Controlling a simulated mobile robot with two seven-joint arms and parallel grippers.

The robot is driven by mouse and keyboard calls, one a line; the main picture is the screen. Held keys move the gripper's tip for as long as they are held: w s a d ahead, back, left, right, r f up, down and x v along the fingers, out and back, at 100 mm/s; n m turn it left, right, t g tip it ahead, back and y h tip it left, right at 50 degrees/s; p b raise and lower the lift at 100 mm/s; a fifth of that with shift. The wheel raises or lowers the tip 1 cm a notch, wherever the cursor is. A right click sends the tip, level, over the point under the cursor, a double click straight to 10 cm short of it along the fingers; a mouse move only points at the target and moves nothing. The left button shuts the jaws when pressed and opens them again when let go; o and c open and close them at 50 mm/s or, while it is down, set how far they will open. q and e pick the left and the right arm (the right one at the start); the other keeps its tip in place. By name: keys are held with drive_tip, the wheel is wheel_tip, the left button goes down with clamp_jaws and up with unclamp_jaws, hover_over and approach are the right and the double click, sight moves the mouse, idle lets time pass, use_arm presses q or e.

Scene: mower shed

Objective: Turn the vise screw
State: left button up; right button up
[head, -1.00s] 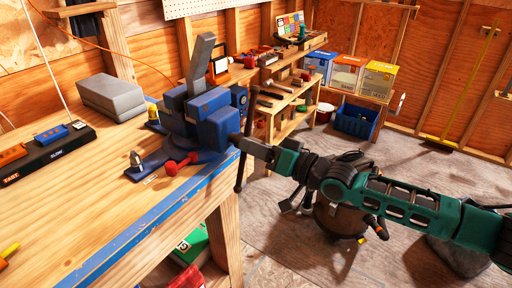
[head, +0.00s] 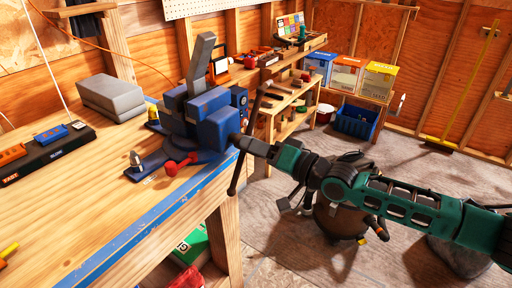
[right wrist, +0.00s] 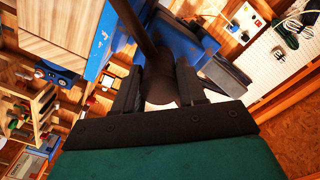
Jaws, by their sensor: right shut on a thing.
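The blue vise (head: 214,130) is mounted at the corner of the wooden workbench (head: 100,190). Its dark screw handle bar (head: 236,174) crosses the screw's outer end and leans, top to the right. My right gripper (head: 250,147) reaches in from the right, level with the screw's end. In the right wrist view, the gripper (right wrist: 160,92) has its two fingers on either side of the dark rounded screw head (right wrist: 161,72), shut on it. The bar (right wrist: 132,22) runs up from the head there. The contact is partly hidden in the head view. My left gripper is out of view.
A red-handled part (head: 178,165) lies by the vise base. A grey block (head: 110,97) and a dark tray with orange and blue items (head: 45,152) sit on the bench. A shelf with tools stands behind. A dark round container (head: 338,215) stands on the floor beneath my right arm.

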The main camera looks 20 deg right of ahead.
drive_tip(key=shift+d+f, duration=0.1)
drive_tip(key=shift+f, duration=0.15)
idle(0.6)
drive_tip(key=o, duration=0.9)
drive_tip(key=shift+s+d+r, duration=0.1)
drive_tip(key=shift+r, duration=0.05)
drive_tip(key=shift+o, duration=0.7)
drive_tip(key=v, duration=1.2)
drive_tip(key=shift+s+d, duration=0.25)
drive_tip(key=shift+s, duration=0.05)
